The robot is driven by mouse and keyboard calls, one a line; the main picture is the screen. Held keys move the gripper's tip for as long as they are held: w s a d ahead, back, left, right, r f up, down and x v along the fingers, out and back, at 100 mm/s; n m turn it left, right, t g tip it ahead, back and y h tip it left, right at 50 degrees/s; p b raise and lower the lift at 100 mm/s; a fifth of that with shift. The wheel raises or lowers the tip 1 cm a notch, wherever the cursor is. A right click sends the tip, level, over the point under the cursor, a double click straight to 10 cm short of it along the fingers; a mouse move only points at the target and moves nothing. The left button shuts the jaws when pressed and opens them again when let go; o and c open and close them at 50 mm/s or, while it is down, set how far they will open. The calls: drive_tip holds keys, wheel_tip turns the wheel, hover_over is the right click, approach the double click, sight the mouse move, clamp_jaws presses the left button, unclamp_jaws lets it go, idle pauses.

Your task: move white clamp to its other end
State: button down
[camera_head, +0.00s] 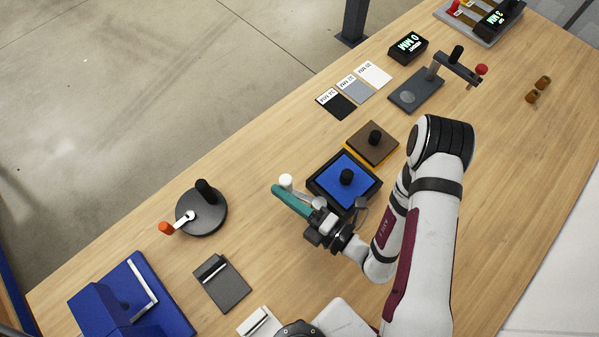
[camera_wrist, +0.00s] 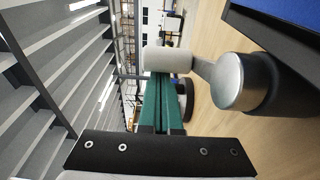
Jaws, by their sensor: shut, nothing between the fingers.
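The white clamp, a lever with a white cylindrical knob (camera_head: 286,181), stands at the left of the blue-topped block (camera_head: 350,172). In the wrist view, the white knob (camera_wrist: 168,60) joins a short metal arm to a round metal hub (camera_wrist: 238,82) on a dark post. My gripper (camera_head: 277,190) has green fingers, shut and empty. In the wrist view the gripper (camera_wrist: 158,88) points at the knob, whose body covers part of the fingertips. I cannot tell whether they touch. My wrist hides the clamp's base in the head view.
A black round dial (camera_head: 203,221) with an orange-handled lever lies left. A blue box (camera_head: 165,290) with a white bar handle and a dark grey plate (camera_head: 232,288) are at lower left. A brown-topped block (camera_head: 362,150) sits behind the blue-topped one.

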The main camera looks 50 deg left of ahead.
drive_tip(key=s, duration=0.4)
drive_tip(key=shift+d, duration=0.25)
drive_tip(key=d, duration=0.9)
drive_tip(key=shift+s+d, duration=0.3)
drive_tip(key=shift+s, duration=0.05)
drive_tip(key=w+d+n+g, duration=0.1)
drive_tip(key=w, duration=0.1)
drive_tip(key=w+d+g, duration=0.1)
drive_tip(key=w+d+n+g, duration=0.1)
drive_tip(key=w, duration=0.1)
drive_tip(key=shift+w+n+g+h, duration=0.3)
drive_tip(key=shift+g+h, duration=0.1)
drive_tip(key=shift+w+d, duration=0.25)
drive_tip(key=shift+w, duration=0.1)
drive_tip(key=shift+g+h, duration=0.3)
drive_tip(key=shift+g, duration=0.1)
drive_tip(key=x, duration=1)
drive_tip(key=shift+w+a, duration=0.4)
drive_tip(key=shift+w, duration=0.2)
drive_tip(key=shift+w+a, duration=0.4)
drive_tip(key=shift+w, duration=0.2)
drive_tip(key=shift+w+a, duration=0.35)
drive_tip(key=shift+w, duration=0.15)
drive_tip(key=shift+t, duration=0.3)
